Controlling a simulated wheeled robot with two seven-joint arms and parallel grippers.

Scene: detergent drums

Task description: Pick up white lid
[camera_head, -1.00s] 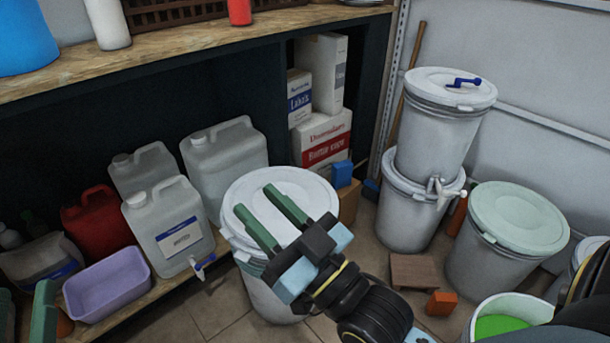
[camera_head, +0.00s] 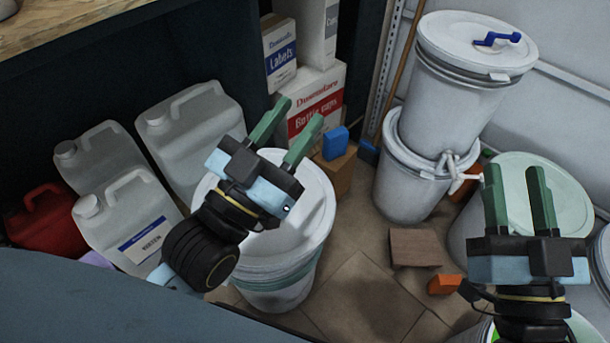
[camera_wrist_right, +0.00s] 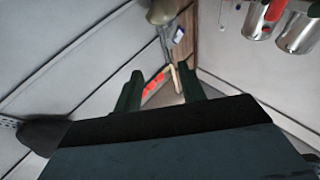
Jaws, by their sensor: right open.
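A round white lid (camera_head: 318,215) sits on a white drum (camera_head: 275,295) in the middle of the head view. My left gripper (camera_head: 299,112) is open and empty. In the picture its body overlaps the lid's upper left part, and its fingers point up past the lid's back edge; I cannot tell the height between them. My right gripper (camera_head: 515,170) is open and empty, in front of a drum with a pale green lid (camera_head: 565,200). The right wrist view shows its fingers (camera_wrist_right: 160,72) apart with nothing between them. Another white lid (camera_head: 455,35) with a blue handle tops the stacked drums.
Translucent jugs (camera_head: 190,130) and a red canister (camera_head: 42,220) stand left of the drum. Boxes (camera_head: 315,105) and a small blue block (camera_head: 335,143) are behind it. A brown block (camera_head: 414,248) and an orange block (camera_head: 444,284) lie on the floor to the right.

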